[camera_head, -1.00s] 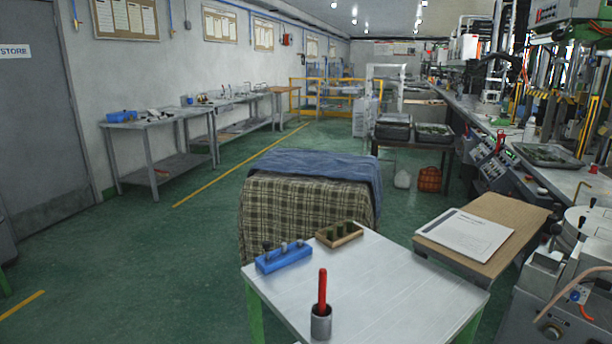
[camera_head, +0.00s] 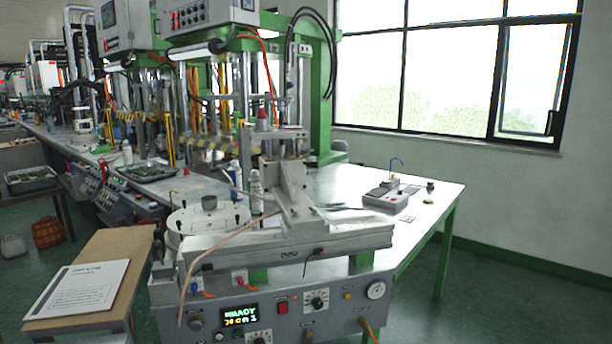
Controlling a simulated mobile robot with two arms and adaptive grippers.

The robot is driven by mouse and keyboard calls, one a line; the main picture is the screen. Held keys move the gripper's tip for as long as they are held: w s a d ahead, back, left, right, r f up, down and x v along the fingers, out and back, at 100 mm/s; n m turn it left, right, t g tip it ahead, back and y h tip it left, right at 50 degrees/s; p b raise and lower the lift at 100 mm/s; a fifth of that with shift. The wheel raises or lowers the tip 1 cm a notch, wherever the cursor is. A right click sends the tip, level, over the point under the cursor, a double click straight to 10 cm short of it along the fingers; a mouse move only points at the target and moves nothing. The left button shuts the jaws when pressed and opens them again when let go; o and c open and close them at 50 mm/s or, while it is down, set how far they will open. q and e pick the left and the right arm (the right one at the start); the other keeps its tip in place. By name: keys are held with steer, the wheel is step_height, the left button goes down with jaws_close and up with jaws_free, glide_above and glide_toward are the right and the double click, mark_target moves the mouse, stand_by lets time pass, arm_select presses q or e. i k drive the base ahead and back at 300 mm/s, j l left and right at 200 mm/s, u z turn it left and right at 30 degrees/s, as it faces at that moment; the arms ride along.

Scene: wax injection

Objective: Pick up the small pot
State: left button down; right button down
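I cannot tell for certain which thing is the small pot. A small grey cylinder (camera_head: 209,202) stands on the round white lid (camera_head: 205,220) of the machine, left of centre. A very small dark cylinder (camera_head: 430,187) stands on the metal table (camera_head: 436,199) at the right, beside a grey box with a blue hooked rod (camera_head: 385,196). Neither of my grippers is in view.
The injection machine (camera_head: 285,310) with its lit display fills the middle. A brown board (camera_head: 110,250) with a paper booklet (camera_head: 78,287) lies at the lower left. Bottles (camera_head: 254,190) stand behind the lid. Green floor is open at the right, below the window.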

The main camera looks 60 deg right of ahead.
mark_target(209, 203)
steer(key=z, duration=1.4)
